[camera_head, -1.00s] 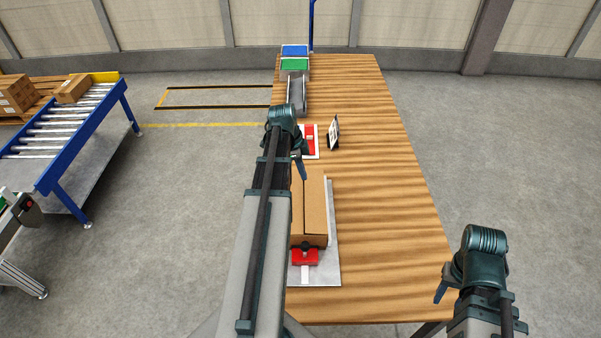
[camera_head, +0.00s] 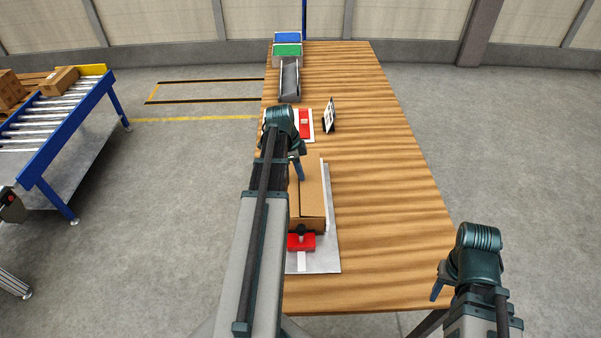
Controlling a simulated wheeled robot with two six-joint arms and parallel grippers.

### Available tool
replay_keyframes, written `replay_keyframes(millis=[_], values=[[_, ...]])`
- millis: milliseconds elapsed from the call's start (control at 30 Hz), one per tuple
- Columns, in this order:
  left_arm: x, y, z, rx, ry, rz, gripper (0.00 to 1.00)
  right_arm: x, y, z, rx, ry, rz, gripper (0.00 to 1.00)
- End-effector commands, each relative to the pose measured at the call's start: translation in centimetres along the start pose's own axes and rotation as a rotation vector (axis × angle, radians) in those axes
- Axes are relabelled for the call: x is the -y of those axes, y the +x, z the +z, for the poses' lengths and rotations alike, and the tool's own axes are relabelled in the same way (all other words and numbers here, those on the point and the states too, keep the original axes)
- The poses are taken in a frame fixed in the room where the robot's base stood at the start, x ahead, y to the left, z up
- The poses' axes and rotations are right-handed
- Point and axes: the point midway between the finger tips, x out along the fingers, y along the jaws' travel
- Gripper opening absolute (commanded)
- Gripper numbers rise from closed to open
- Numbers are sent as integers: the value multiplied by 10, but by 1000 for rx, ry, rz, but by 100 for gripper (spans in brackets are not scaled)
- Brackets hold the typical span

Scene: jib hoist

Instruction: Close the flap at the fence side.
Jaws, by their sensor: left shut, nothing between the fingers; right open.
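A brown cardboard box (camera_head: 309,207) stands on a grey plate (camera_head: 325,263) on the wooden table. Its top shows flap panels with a dark seam running lengthwise. A low pale fence (camera_head: 326,184) runs along the box's right side. How far each flap is closed is hard to tell from here, and my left arm hides the box's left side. My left gripper (camera_head: 299,171) is shut and empty, pointing down at the far end of the box top; whether it touches is unclear.
A red block with a black knob (camera_head: 301,242) sits at the box's near end. Beyond the box are another red piece (camera_head: 304,123), a small sign (camera_head: 329,116), a grey chute (camera_head: 290,80) and green (camera_head: 287,51) and blue bins. The table's right half is clear.

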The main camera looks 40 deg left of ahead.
Motion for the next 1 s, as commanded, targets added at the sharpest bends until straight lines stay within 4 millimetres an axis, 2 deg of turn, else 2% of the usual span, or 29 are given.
replay_keyframes(millis=[167,433,1000], values=[[0,1,0,0,0,0,0,0,1,0,0,0,0,47],[0,19,10,2,0,1,0,2,21,-1,0,0,0,47],[-2,13,9,6,0,5,0,1,14,-1,0,0,0,47]])
